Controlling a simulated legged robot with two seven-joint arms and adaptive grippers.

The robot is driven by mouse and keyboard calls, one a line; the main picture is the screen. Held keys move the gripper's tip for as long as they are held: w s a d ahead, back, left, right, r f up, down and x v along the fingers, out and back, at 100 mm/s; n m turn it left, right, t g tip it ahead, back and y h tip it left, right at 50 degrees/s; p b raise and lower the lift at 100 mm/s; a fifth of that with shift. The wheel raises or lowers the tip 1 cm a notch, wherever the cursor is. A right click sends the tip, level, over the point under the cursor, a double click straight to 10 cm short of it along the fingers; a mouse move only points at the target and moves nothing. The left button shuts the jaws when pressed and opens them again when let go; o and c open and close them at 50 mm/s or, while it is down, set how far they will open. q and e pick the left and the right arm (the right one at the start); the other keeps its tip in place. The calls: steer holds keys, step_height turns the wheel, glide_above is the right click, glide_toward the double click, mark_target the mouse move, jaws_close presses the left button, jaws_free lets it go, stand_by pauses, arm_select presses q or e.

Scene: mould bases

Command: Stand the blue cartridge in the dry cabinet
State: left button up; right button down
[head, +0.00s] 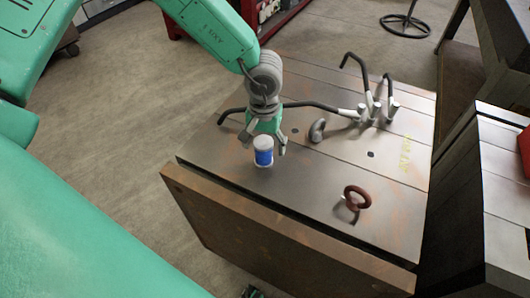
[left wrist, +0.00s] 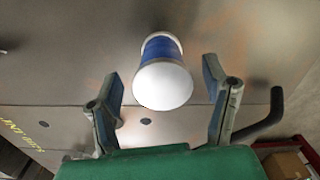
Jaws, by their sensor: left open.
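The blue cartridge (head: 263,157), a blue cylinder with white ends, appears to stand upright on the steel mould base (head: 330,205), near its left edge. In the left wrist view its round white end faces the camera, with the blue band (left wrist: 161,47) behind it. My left gripper (head: 265,146) is just above and behind the cartridge, pointing down. Its fingers are spread, and in the left wrist view the gap between the fingertips (left wrist: 162,76) is empty apart from the cartridge's end showing beyond, with clear space either side. I cannot make out a dry cabinet. My right gripper is not in view.
A brown ring (head: 356,198) stands on the block's front right. A grey rounded piece (head: 317,130) and bent black rods with pale clamps (head: 367,106) are behind. Another steel block (head: 503,180) is at the right. The block's front middle is clear.

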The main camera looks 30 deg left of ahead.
arm_select(q)
steer(key=shift+a+f, duration=0.15)
steer(key=shift+a, duration=0.05)
steer(key=c, duration=1.5)
steer(key=shift+o, duration=0.2)
steer(key=shift+d+r, duration=0.1)
steer(key=shift+r, duration=0.1)
step_height(320, 180, up, 8)
steer(key=shift+s+r+p, duration=0.15)
steer(key=shift+r+p, duration=0.1)
steer(key=shift+p, duration=0.5)
steer(key=s+d+f+m+b, duration=0.2)
steer(key=s+f+m+b, duration=0.1)
steer(key=s, duration=0.4)
steer(key=shift+f, duration=0.25)
